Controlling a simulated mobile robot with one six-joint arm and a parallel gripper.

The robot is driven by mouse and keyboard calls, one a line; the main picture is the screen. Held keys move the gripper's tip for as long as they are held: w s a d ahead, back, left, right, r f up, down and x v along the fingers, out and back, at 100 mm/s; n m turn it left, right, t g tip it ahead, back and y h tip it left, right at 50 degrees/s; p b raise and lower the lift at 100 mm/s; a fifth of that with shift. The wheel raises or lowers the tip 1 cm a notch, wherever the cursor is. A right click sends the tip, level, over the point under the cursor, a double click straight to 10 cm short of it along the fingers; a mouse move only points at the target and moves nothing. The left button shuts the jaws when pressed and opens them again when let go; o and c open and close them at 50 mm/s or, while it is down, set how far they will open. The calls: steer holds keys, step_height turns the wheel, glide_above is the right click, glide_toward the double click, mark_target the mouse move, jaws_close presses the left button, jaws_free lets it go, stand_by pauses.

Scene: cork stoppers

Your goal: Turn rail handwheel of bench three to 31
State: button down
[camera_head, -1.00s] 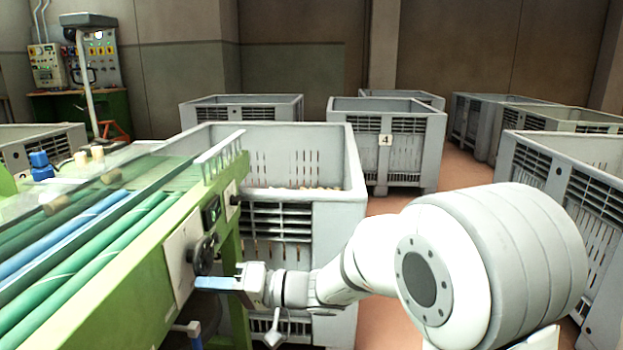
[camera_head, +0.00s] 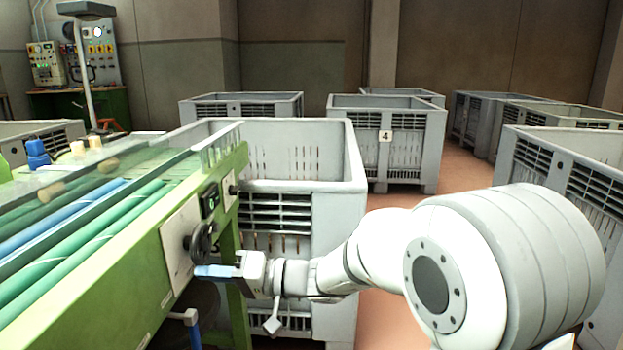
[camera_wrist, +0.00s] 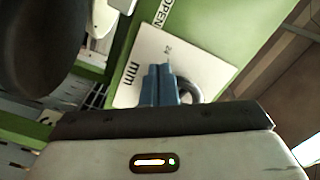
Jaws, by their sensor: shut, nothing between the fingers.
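The rail handwheel (camera_head: 203,244) is a small dark wheel on a white plate (camera_head: 176,249) on the side of the green bench (camera_head: 130,268). In the wrist view the wheel (camera_wrist: 190,92) shows partly, behind my fingers, on the plate marked "mm". My gripper (camera_head: 203,271) is shut and empty, with its blue fingers at the lower edge of the wheel. The fingers (camera_wrist: 160,72) point toward the plate in the wrist view. I cannot tell whether they touch the wheel. A small dark display (camera_head: 210,201) sits above the wheel; its reading is too small to make out.
A large grey crate (camera_head: 338,215) stands right behind the bench end, close to my arm. More grey crates, one labelled 4 (camera_head: 385,135), stand farther back. A second small knob (camera_head: 232,189) is on the bench side. Open floor (camera_head: 455,181) lies between crates.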

steer(key=shift+w+f+b, duration=0.4)
steer(key=shift+w+b, duration=0.05)
steer(key=shift+b, duration=0.65)
stand_by(0.3)
steer(key=d, duration=0.6)
steer(key=shift+s+f, duration=0.35)
steer(key=shift+s, duration=0.1)
steer(key=shift+r+p, duration=0.15)
steer(key=shift+p, duration=0.15)
